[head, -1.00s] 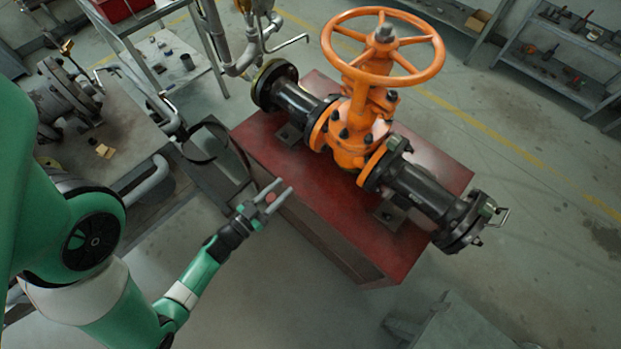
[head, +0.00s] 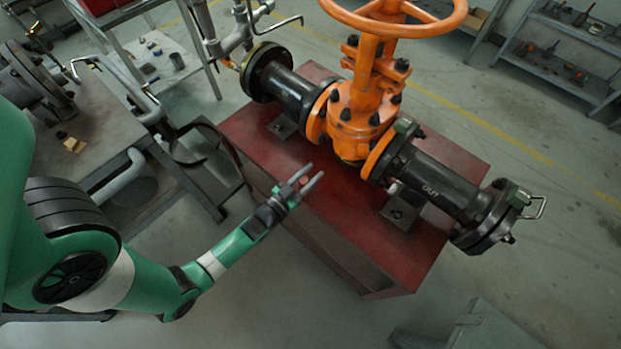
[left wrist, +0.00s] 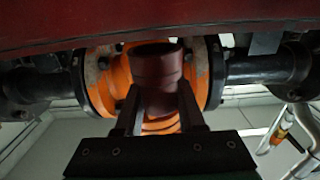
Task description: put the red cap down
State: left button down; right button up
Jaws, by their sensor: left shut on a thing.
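My left gripper (head: 308,180) is over the near edge of the red bench top (head: 330,228) in the head view. It is shut on the red cap (head: 303,181), which shows as a small reddish bit between the fingers. In the left wrist view the dark red, round cap (left wrist: 158,68) sits between the two fingers (left wrist: 160,112), in front of the orange valve. Whether the cap touches the bench top cannot be told. My right gripper is not in view.
The orange gate valve (head: 362,108) with its handwheel and black flanged pipes (head: 440,188) stands on the bench behind the gripper. The near strip of the bench top is bare. A grey workbench (head: 105,195) is at left, and shelves (head: 565,55) are at the back right.

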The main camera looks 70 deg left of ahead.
pick_arm(q)
jog(key=shift+f, duration=0.5)
jog(key=shift+s+r, duration=0.1)
jog(key=shift+f, duration=0.25)
jog(key=c, duration=0.5)
grip_release()
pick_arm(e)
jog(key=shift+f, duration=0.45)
